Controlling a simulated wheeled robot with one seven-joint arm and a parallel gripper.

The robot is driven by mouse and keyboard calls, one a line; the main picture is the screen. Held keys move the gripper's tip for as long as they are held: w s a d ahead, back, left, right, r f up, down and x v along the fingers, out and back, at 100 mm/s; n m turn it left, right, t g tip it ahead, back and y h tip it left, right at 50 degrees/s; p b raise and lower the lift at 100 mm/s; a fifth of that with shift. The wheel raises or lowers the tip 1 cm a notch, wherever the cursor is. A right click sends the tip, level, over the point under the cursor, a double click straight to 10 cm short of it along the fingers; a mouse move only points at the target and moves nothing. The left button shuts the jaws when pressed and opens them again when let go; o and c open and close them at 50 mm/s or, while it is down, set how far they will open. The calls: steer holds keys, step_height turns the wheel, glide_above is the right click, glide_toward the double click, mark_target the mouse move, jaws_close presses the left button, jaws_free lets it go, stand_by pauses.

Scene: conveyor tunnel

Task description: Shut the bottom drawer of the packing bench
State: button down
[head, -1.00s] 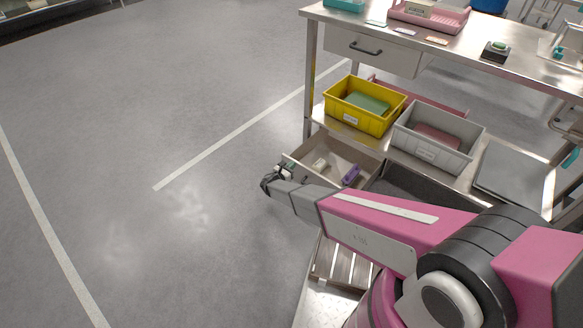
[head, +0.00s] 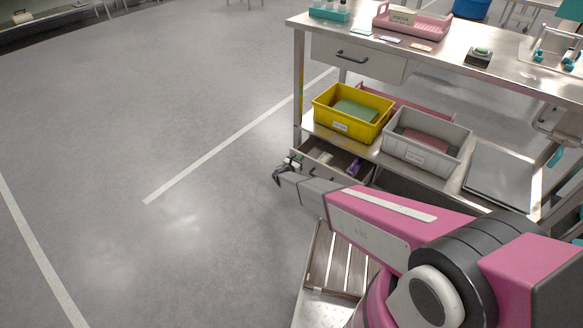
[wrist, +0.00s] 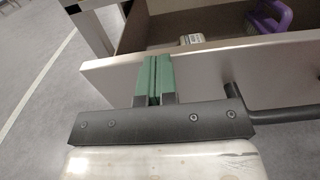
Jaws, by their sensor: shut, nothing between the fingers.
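The bottom drawer (head: 334,164) of the packing bench (head: 298,75) stands partly open beneath the lower shelf. It holds a purple item and a pale item; in the wrist view the purple item (wrist: 271,24) is at the upper right. My gripper (head: 285,168) is at the left end of the drawer front. In the wrist view my gripper (wrist: 154,75) has its green fingers together and empty, right against or just before the drawer front (wrist: 210,58), left of the dark handle (wrist: 285,115). Whether they touch it I cannot tell.
A yellow bin (head: 352,112) and a grey bin (head: 426,141) stand on the lower shelf above the drawer. The upper drawer (head: 355,58) looks shut. The floor at left is clear.

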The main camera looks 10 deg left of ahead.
steer(key=x, duration=1.6)
steer(key=shift+w+r, duration=0.1)
steer(key=shift+w, duration=0.15)
steer(key=v, duration=1.5)
steer(key=s+d+r+m+g+h, duration=0.1)
steer(key=s+d+r+m+g, duration=0.3)
steer(key=d, duration=0.6)
steer(key=s+d+r+m+g+h, duration=0.1)
steer(key=s+d+r+m+g, duration=0.2)
steer(key=d+r+m, duration=0.55)
steer(key=s+d+r+m+g+h, duration=0.1)
steer(key=s+d+r+m+g, duration=0.25)
steer(key=d, duration=0.85)
steer(key=s+d+r+m+g+y, duration=0.3)
steer(key=s+d+r+m+y, duration=0.2)
steer(key=s, duration=0.6)
steer(key=s+d+r+m+g+y, duration=0.3)
steer(key=s+d+r+m, duration=0.3)
steer(key=s+r+m, duration=0.4)
steer(key=shift+s+d+r+m+y, duration=0.25)
steer(key=shift+s+r+y, duration=0.25)
steer(key=shift+r+y, duration=0.3)
